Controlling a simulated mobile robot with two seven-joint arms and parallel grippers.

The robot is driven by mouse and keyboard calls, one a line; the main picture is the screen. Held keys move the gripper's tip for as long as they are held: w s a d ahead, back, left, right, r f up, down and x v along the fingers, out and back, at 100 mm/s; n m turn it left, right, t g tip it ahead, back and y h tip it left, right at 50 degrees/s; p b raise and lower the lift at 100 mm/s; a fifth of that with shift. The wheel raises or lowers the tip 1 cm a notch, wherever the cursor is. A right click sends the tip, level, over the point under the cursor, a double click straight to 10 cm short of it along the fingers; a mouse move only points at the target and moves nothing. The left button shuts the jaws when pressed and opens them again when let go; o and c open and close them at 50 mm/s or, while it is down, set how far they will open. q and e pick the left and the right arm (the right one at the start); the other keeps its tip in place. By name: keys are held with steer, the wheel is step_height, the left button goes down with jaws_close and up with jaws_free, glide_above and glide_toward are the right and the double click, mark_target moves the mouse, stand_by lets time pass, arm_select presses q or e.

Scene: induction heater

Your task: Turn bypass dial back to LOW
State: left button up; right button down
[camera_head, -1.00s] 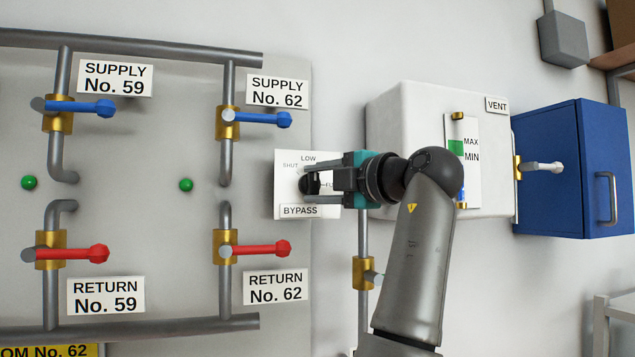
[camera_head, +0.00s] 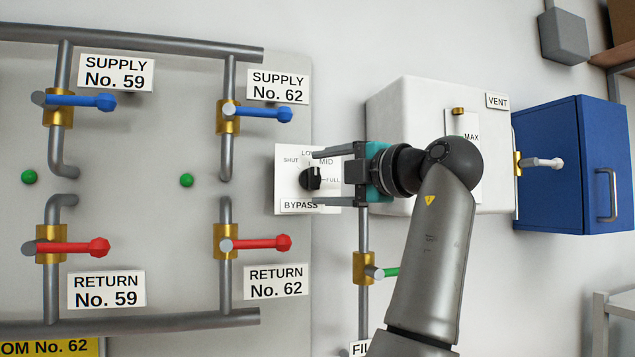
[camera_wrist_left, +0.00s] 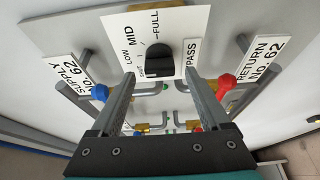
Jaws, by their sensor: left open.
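The bypass dial (camera_head: 311,179) is a black round knob on a white plate (camera_head: 284,198) marked SHUT, LOW, MID and FULL. In the head view its ridge stands about upright, roughly toward LOW; its exact mark is hard to read. My left gripper (camera_head: 316,178) is open, one finger above the knob and one below it in the picture. In the left wrist view the knob (camera_wrist_left: 158,57) shows beyond the gap between the fingertips (camera_wrist_left: 159,78), apart from both. The upper finger partly covers the LOW label in the head view. My right gripper is not in view.
Blue supply handle No. 62 (camera_head: 266,113) and red return handle No. 62 (camera_head: 262,246) lie left of the dial. A green-handled valve (camera_head: 386,272) is below my arm. A white tank (camera_head: 400,100) and blue cabinet (camera_head: 572,170) stand to the right.

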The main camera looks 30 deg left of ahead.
arm_select(q)
steer(key=b+v, duration=0.2)
steer(key=v, duration=1.1)
